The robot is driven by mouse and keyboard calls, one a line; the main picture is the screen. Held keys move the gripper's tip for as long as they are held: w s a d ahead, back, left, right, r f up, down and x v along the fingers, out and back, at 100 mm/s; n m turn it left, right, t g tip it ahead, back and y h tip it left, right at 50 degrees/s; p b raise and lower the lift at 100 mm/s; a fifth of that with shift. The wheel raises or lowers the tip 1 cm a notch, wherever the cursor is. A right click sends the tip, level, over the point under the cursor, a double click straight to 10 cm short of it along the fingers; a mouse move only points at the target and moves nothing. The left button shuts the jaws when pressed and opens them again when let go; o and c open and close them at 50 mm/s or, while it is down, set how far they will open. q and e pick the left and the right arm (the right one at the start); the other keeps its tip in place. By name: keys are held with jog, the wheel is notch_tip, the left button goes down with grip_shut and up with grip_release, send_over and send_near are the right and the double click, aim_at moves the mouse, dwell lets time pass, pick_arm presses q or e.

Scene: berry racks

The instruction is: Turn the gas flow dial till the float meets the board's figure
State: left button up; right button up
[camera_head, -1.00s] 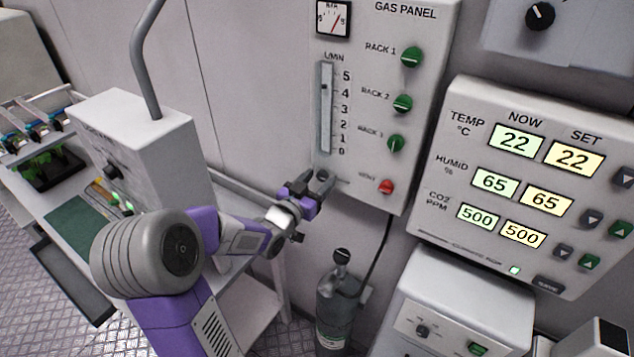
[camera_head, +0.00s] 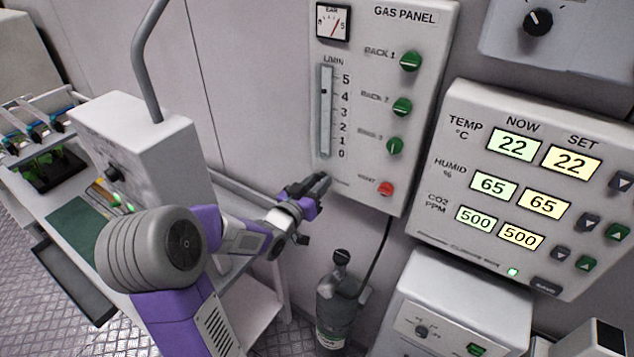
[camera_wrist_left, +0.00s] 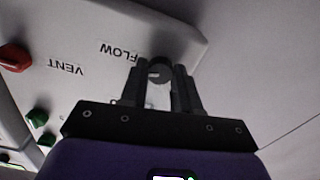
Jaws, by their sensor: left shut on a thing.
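The gas panel (camera_head: 427,40) hangs on the wall with a flow tube (camera_head: 326,125) marked 0 to 5 L/MIN. The small dark float (camera_head: 325,92) sits high in the tube, about level with the 4 mark. My left gripper (camera_head: 322,183) is at the panel's lower left corner, shut on the flow dial. The dark round dial (camera_wrist_left: 159,71) shows between the fingers in the left wrist view, beside the word FLOW. In the head view the fingers hide the dial. I cannot make out a board with a target figure. My right gripper is out of view.
A red vent knob (camera_head: 386,188) sits close to the right of the dial, with green rack knobs (camera_head: 402,106) above it. A gas cylinder (camera_head: 338,305) stands below. A climate display (camera_head: 535,190) is at the right. A grey box (camera_head: 150,150) stands left of my arm.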

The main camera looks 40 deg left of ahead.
pick_arm(q)
jog(key=o, duration=1)
jog(key=shift+o, duration=0.2)
jog(key=shift+s, duration=0.1)
jog(key=s, duration=0.7)
jog(key=shift+s+d, duration=0.2)
jog(key=shift+d, duration=0.25)
